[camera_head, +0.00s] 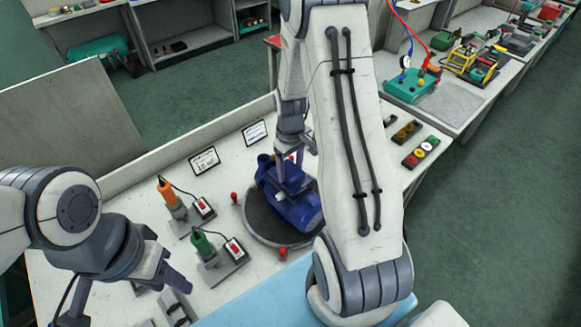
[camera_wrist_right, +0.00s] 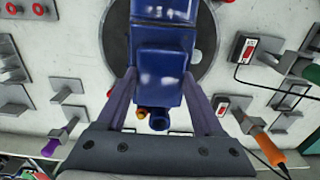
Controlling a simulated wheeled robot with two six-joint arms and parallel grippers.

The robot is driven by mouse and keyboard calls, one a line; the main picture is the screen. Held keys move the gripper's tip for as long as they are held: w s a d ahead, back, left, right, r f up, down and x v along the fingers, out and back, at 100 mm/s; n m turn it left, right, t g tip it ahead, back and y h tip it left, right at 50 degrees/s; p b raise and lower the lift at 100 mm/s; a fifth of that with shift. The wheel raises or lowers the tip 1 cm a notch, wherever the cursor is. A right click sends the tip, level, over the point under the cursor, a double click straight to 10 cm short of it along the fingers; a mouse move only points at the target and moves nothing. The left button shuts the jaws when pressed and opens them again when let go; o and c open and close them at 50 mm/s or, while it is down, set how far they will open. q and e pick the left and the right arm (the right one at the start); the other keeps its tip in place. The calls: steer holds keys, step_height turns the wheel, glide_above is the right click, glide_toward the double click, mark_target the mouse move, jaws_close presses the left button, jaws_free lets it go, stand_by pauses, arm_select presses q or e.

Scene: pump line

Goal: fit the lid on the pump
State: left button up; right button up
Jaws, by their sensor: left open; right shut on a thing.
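The blue pump (camera_head: 298,213) lies on a dark round plate (camera_head: 247,222) on the workbench. It also shows at the top of the right wrist view (camera_wrist_right: 160,12). My right gripper (camera_head: 291,187) points down over the pump. In the right wrist view its two fingers (camera_wrist_right: 163,85) are closed against the sides of a blue boxy part, seemingly the lid (camera_wrist_right: 163,68). This part lies over or against the pump; I cannot tell whether it is seated. My left gripper (camera_head: 178,280) is open and empty above the bench's near left.
An orange-handled tool (camera_head: 168,193) and a green-handled tool (camera_head: 203,244) stand in grey holders left of the plate. Small red knobs (camera_head: 234,198) stand near the plate. A box with coloured buttons (camera_head: 421,151) sits at the right. A blue mat (camera_head: 262,300) covers the near edge.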

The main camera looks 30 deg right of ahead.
steer(key=shift+f+b, duration=0.5)
steer(key=shift+f, duration=0.2)
steer(key=o, duration=1.4)
steer(key=shift+r, duration=0.1)
steer(key=shift+r+p, duration=2.6)
steer(key=shift+r, duration=0.35)
steer(key=shift+r, duration=0.2)
step_height(320, 180, up, 10)
steer(key=b, duration=0.2)
steer(key=shift+b, duration=0.4)
